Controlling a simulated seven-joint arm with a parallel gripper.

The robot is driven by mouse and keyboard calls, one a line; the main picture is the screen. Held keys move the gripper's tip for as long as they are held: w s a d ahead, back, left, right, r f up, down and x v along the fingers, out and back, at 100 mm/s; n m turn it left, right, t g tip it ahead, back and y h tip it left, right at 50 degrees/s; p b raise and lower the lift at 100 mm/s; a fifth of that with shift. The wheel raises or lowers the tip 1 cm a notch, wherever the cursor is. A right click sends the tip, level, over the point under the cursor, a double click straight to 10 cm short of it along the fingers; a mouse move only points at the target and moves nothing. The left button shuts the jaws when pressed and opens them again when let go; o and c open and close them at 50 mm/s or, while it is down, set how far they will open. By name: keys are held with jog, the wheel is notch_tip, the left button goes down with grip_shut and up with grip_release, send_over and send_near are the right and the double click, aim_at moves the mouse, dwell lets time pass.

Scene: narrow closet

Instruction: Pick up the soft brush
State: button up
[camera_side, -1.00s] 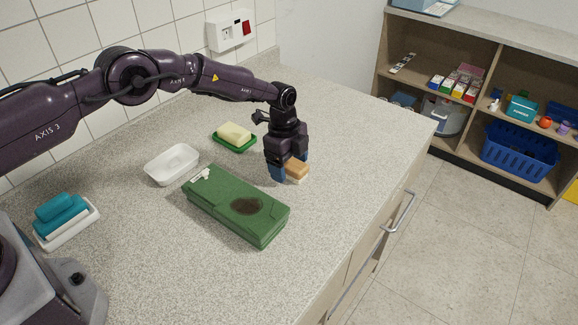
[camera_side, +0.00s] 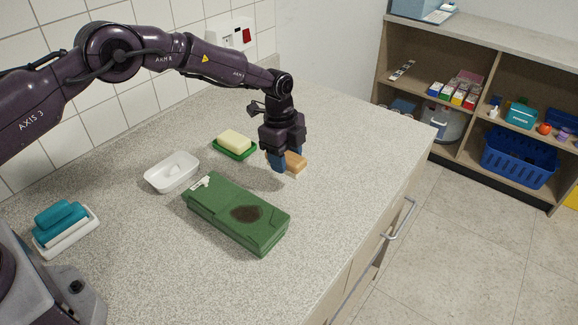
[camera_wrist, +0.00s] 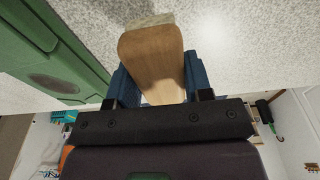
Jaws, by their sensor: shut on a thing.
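The soft brush (camera_side: 296,163) has a tan wooden back and a pale underside. My gripper (camera_side: 285,165) is shut on it and holds it, with its blue fingers on either side. In the wrist view the brush's wooden back (camera_wrist: 152,55) sticks out between the blue fingers (camera_wrist: 155,80), and a pale strip shows at its far end. The brush appears a little above the counter; the exact gap is hard to tell. The part between the fingers is partly hidden.
A green case (camera_side: 225,212) with a dark stain lies close by, left of my gripper. Behind are a white dish (camera_side: 160,180) and a yellow block (camera_side: 235,139) on a green tray (camera_side: 220,152). A teal-topped item (camera_side: 60,215) stands far left. The counter's right side is clear.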

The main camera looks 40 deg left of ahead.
jog(key=s+a+r, duration=0.2)
jog(key=s+r, duration=0.6)
jog(key=s, duration=0.5)
jog(key=shift+r, duration=0.4)
jog(key=shift+a, duration=0.15)
